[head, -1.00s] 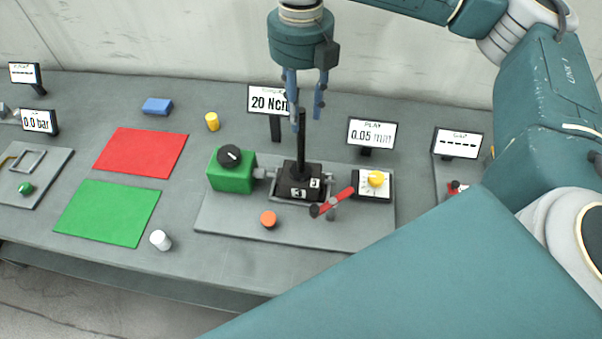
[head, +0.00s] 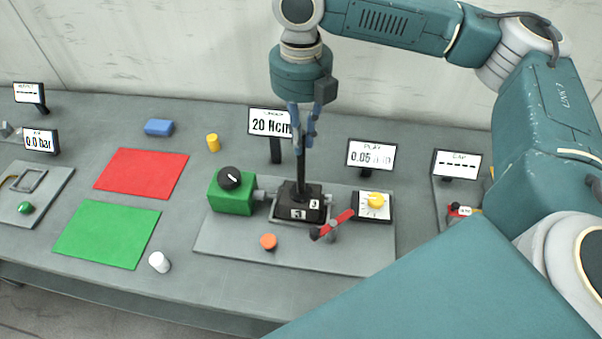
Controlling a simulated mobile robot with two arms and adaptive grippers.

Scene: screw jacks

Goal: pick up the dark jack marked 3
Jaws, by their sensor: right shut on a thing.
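The dark jack marked 3 (head: 302,203) stands upright in the fixture on the grey plate, between the green block and the yellow-knob dial. White labels with a 3 show on its body, and a dark spindle (head: 302,170) rises from it. My right gripper (head: 302,143) points straight down over the jack, its blue fingers shut on the upper part of the spindle. The jack still sits in the fixture. My left gripper is not in view.
A green block (head: 232,195) with a black knob is left of the jack. A red lever (head: 334,224) and the yellow-knob dial (head: 374,204) are at its right. An orange button (head: 268,242) is in front. Display screens stand behind. Red (head: 141,172) and green (head: 107,232) mats lie left.

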